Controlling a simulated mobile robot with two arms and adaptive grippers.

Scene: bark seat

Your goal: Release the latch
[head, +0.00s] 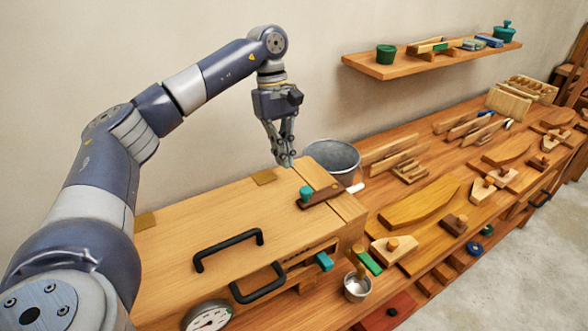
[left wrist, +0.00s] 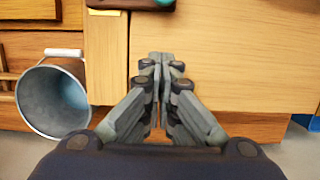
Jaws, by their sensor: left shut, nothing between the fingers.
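A wooden box (head: 200,225) with a flat lid stands at the left of the bench. On its lid lies a dark brown latch bar (head: 322,196) with a teal knob (head: 306,194), reaching across the seam at the lid's right side. In the left wrist view the latch (left wrist: 135,4) shows only as a cut-off strip at the top edge. My left gripper (head: 287,163) points down at the lid's back edge, behind the latch and apart from it. Its fingers are shut and empty, and they also show in the left wrist view (left wrist: 161,60). My right gripper is out of view.
Two black handles (head: 228,248) and a dial (head: 208,317) are on the box. A metal bucket (head: 333,158) stands close behind it at right. A small metal cup (head: 357,287) stands in front. Wooden tools cover the bench (head: 440,165); a shelf (head: 400,67) hangs above.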

